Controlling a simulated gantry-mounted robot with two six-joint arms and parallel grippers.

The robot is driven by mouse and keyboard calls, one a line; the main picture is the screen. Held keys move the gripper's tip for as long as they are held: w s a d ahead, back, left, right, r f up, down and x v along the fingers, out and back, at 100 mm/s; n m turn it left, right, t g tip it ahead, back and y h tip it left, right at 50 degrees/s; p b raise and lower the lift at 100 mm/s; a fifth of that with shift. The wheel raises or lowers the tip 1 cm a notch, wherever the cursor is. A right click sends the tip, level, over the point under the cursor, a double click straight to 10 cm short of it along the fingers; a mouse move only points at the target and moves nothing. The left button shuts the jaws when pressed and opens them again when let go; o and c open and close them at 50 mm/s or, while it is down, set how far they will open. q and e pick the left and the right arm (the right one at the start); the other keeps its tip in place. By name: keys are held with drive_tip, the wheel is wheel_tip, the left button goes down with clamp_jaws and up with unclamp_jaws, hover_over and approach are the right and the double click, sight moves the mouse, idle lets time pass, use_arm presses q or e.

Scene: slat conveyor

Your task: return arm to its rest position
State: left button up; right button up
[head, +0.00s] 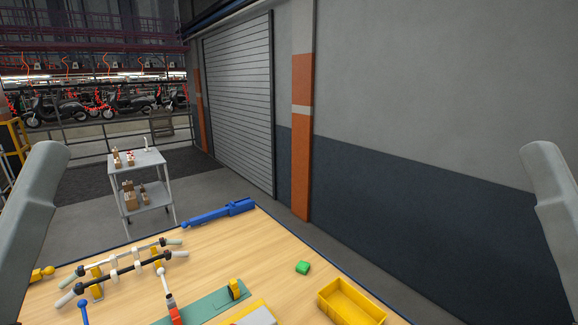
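My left arm (34,215) comes in along the left edge of the head view, and my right arm (556,205) along the right edge. Only grey arm links show. Neither gripper is in the picture, so their fingers and anything in them are hidden. Both visible links stand at the sides, clear of the objects on the wooden table (270,262).
A grey cart (148,190) stands behind. The table's back right is mostly clear.

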wheel_tip(320, 180, up, 23)
drive_tip(key=p, duration=1.9)
